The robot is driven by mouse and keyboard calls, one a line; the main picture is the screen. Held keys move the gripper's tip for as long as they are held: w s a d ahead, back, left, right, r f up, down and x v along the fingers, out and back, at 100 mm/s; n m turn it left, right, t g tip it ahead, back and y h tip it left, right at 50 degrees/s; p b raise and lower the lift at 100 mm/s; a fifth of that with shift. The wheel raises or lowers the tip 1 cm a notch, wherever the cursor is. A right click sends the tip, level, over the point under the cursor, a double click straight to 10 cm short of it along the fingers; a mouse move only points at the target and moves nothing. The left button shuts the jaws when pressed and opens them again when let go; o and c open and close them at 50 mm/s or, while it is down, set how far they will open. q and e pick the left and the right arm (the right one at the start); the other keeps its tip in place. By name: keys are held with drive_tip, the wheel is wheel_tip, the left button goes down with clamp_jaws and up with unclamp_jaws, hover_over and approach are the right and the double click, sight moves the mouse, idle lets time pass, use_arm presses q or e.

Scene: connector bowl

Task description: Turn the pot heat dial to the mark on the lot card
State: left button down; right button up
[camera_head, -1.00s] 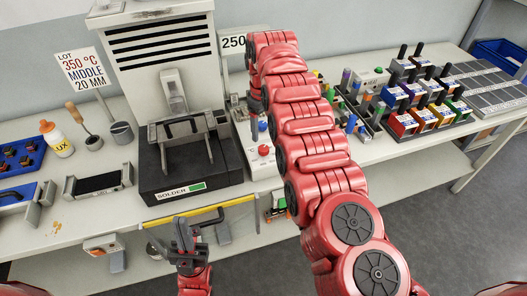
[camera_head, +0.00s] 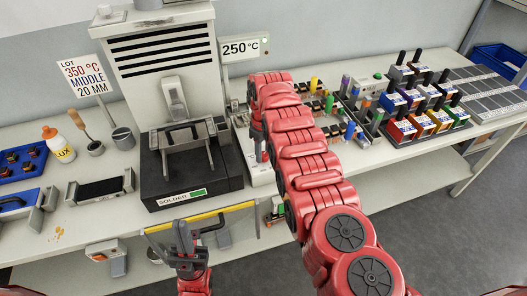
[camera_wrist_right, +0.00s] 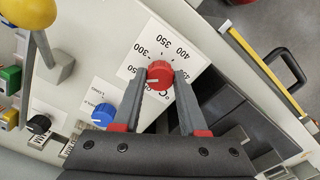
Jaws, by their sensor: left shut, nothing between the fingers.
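The red heat dial (camera_wrist_right: 160,74) shows in the right wrist view on a white scale plate (camera_wrist_right: 152,48) with marks including 300, 350 and 400. Its white pointer line points to the lower left, away from 350. My right gripper (camera_wrist_right: 160,76) has one finger on each side of the dial; I cannot tell whether both touch it. In the head view that gripper (camera_head: 258,136) is over the control panel, and the dial is mostly hidden. The lot card (camera_head: 84,77) reads 350 °C, MIDDLE, 20 MM. My left gripper (camera_head: 183,236) is shut and empty before the bench.
The display (camera_head: 245,48) reads 250 °C. The black solder pot (camera_head: 190,180) stands left of the panel. A blue knob (camera_wrist_right: 103,114) and a yellow ball-topped lever (camera_wrist_right: 40,46) are near the dial. Coloured bins (camera_head: 420,122) stand to the right.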

clamp_jaws()
drive_tip(key=shift+m, duration=0.3)
drive_tip(key=m+b, duration=0.2)
drive_tip(key=m, duration=0.2)
drive_tip(key=shift+f, duration=0.1)
drive_tip(key=m+b, duration=0.3)
drive_tip(key=m, duration=0.1)
drive_tip(key=shift+f, duration=0.1)
drive_tip(key=m+b, duration=0.1)
drive_tip(key=m, duration=0.1)
drive_tip(key=shift+m+b, duration=0.4)
drive_tip(key=m+b, duration=0.1)
drive_tip(key=m, duration=0.2)
drive_tip(key=shift+m, duration=0.3)
drive_tip(key=m, duration=0.4)
drive_tip(key=shift+r+m, duration=0.25)
drive_tip(key=shift+m, duration=0.05)
